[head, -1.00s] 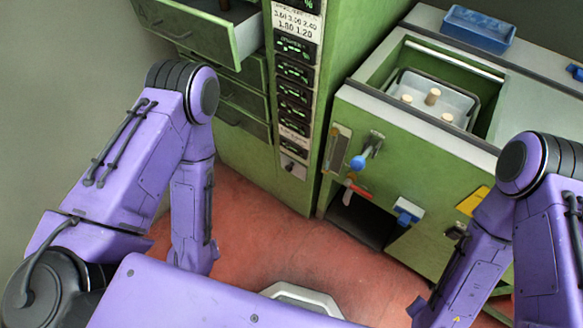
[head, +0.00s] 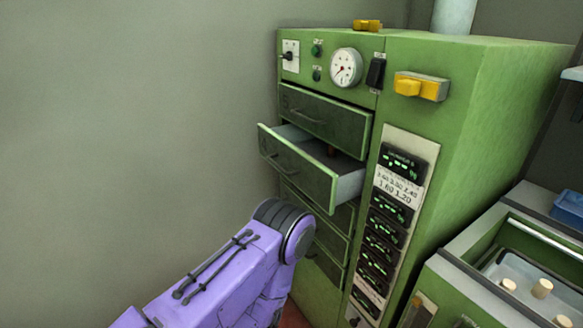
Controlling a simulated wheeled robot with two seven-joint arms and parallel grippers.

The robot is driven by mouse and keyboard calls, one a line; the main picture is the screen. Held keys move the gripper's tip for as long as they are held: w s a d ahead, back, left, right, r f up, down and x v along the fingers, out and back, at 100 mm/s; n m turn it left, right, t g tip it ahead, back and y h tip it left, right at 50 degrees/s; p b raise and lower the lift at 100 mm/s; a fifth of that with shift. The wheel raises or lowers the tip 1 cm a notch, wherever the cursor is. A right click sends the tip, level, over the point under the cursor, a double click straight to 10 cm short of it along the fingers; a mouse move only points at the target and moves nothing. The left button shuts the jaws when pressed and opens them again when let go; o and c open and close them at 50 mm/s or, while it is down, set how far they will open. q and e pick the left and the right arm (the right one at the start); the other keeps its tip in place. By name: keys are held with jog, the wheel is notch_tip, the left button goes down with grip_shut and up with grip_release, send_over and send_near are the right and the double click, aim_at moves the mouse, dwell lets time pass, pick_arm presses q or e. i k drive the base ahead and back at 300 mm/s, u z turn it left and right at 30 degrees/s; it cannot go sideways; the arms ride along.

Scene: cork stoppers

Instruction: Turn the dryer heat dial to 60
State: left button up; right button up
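The dryer is a tall green cabinet (head: 480,75) in the head view. At its upper front left is a white plate with a black knob (head: 289,56). To the right of it is a round white gauge (head: 346,67) with a red needle; its numbers are too small to read. I cannot tell for certain which of these is the heat dial. My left arm comes in from the lower left, below the drawers, but its gripper is out of view. My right arm and gripper are not in view.
One dryer drawer (head: 307,170) is pulled out, below the gauge; the other drawers look shut. A black switch (head: 376,73) and a yellow handle (head: 420,87) are right of the gauge. A green bench with corks in a tray (head: 518,279) stands at the lower right.

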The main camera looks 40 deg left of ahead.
aim_at(289, 56)
jog(key=u, duration=0.3)
jog(key=k, duration=0.4)
jog(key=u, duration=1.1)
jog(key=i, duration=0.75)
jog(key=z, duration=0.55)
